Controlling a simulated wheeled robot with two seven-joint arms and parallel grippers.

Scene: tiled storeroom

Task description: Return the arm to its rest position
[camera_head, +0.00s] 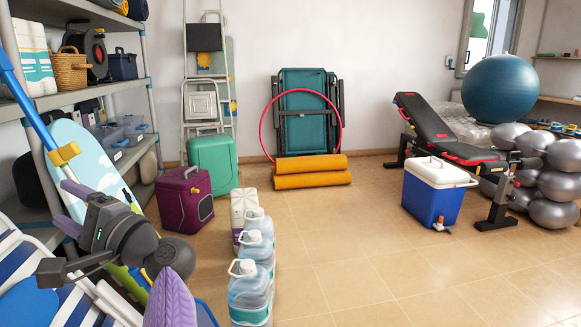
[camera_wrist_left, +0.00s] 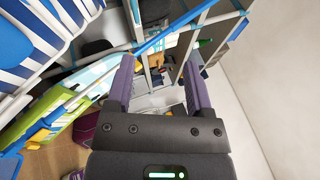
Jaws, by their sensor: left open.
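My left gripper (camera_head: 66,207) is at the left of the head view, in front of the storage shelf and the light-blue board. Its two purple fingers point up and to the left. In the wrist view the left gripper (camera_wrist_left: 159,72) has its fingers spread apart with nothing held between them. Shelf parts and stored items show beyond the fingers. My right gripper is not in view.
A metal shelf (camera_head: 151,97) and a light-blue board (camera_head: 92,160) stand close to the left arm. Striped folded chairs (camera_head: 40,305) are below it. A purple cooler (camera_head: 186,197) and several water jugs (camera_head: 249,292) stand to the right. The middle floor is clear.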

